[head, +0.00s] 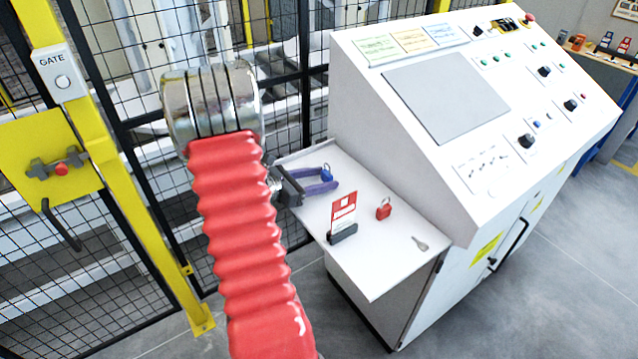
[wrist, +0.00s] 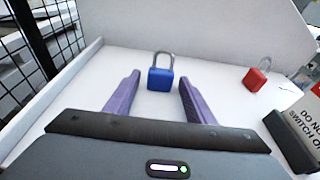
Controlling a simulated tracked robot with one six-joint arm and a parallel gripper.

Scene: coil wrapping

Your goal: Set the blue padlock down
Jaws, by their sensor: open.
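The blue padlock (wrist: 160,79) stands upright on the white shelf (head: 375,267), its shackle up. In the wrist view it is between and just beyond the tips of my gripper (wrist: 158,82). My gripper's purple fingers are spread, with a clear gap on each side of the padlock. In the head view the padlock (head: 326,172) shows beside the fingers of my gripper (head: 334,180), near the back left of the shelf. My red-sleeved arm reaches in from the left.
A red and white sign in a dark holder (head: 343,233) stands near the shelf's left edge. The control console (head: 450,100) rises behind. A mesh fence (head: 110,200) is at left.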

